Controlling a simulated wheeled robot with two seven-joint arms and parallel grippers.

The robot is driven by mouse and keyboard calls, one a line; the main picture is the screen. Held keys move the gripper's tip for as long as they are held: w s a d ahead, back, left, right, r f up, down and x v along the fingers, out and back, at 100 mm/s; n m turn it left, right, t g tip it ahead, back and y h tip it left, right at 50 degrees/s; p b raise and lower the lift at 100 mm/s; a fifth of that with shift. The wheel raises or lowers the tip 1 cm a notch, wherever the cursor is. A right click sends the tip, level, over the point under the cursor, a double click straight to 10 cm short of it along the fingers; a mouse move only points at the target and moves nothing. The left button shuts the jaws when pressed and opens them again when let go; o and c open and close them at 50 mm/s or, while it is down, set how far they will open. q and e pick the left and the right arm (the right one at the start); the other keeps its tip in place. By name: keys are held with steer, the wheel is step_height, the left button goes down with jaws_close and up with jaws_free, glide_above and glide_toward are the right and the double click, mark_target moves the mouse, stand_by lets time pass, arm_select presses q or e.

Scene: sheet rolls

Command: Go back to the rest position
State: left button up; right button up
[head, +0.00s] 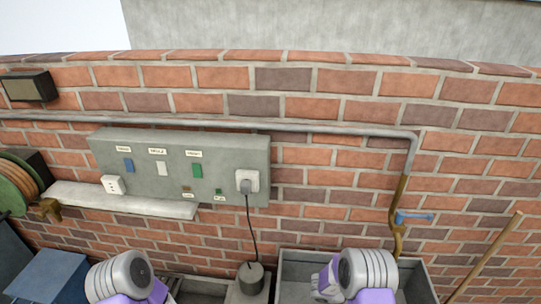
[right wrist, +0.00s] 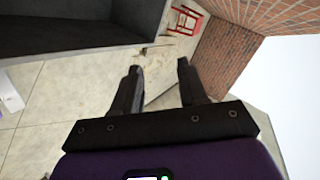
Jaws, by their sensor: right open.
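My right gripper (right wrist: 160,92) shows in the right wrist view with its two dark fingers apart and nothing between them. Beyond the fingers is the pale floor. In the head view, grey and purple links of my two arms rise at the bottom edge, one left of the middle and one right of it. Neither gripper's fingers show in the head view. My left gripper is out of view.
A brick wall (head: 330,190) fills the head view. It carries a grey switch panel (head: 225,160) with a plugged-in cord, a white shelf (head: 130,201), a pipe and a tap. A grey basin (head: 415,282) stands below. A red frame (right wrist: 184,19) shows in the right wrist view.

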steer(key=s+a+f+n+t+y, duration=0.45)
steer(key=a+f+n+y, duration=0.55)
steer(key=n, duration=0.7)
steer(key=s+a+r+n+g+y+b, duration=0.15)
steer(key=s+a+n+g+y, duration=0.3)
steer(key=s+a+n, duration=0.8)
arm_select(q)
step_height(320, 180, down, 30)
steer(key=b, duration=2.8)
steer(key=shift+b, duration=0.4)
arm_select(e)
step_height(320, 180, down, 29)
steer(key=s+m, duration=0.1)
steer(key=s, duration=0.1)
steer(key=shift+y, duration=0.45)
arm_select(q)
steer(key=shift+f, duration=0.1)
arm_select(e)
steer(key=shift+s, duration=0.1)
